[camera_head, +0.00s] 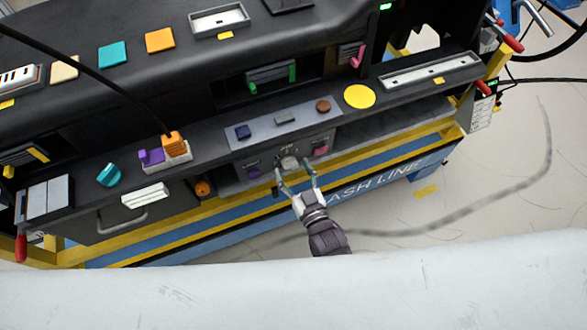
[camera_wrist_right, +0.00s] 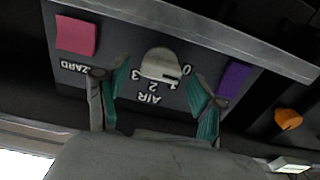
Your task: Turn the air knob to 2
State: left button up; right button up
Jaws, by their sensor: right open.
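The air knob (camera_head: 290,163) is a pale round knob on the dashboard's lower centre panel. It also shows in the right wrist view (camera_wrist_right: 160,60), where the panel appears upside down with the label AIR and the numbers 0 to 3. A dark mark on the knob's edge lies near the 1 and 0; its exact setting is hard to tell. My right gripper (camera_head: 297,181) is open in front of the knob. In the wrist view its teal-padded fingers (camera_wrist_right: 157,84) stand apart on either side of the knob, with visible gaps. My left gripper is out of view.
A pink button (camera_wrist_right: 76,36) marked with partly hidden lettering and a purple button (camera_wrist_right: 233,77) flank the knob closely. An orange knob (camera_head: 203,188) sits left of the panel. The dashboard ledge (camera_head: 372,123) overhangs the area; the floor (camera_head: 470,205) at right is open.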

jog(key=shift+c, duration=0.5)
jog(key=c, duration=1)
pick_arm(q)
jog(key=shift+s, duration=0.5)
pick_arm(e)
jog(key=shift+c, duration=0.2)
jog(key=shift+m, duration=0.3)
jog(key=m, duration=0.3)
jog(key=shift+m, duration=0.3)
jog(key=m+b, duration=0.1)
jog(key=m, duration=0.3)
jog(key=shift+d+f+m, duration=0.1)
jog(key=shift+m, duration=0.2)
jog(key=m+b, duration=0.1)
jog(key=m, duration=0.3)
jog(key=shift+d+f, duration=0.1)
jog(key=shift+f, duration=0.05)
pick_arm(q)
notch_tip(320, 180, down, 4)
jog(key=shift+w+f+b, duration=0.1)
jog(key=shift+b, duration=0.95)
pick_arm(e)
jog(key=m, duration=0.4)
jog(key=shift+m, duration=0.6)
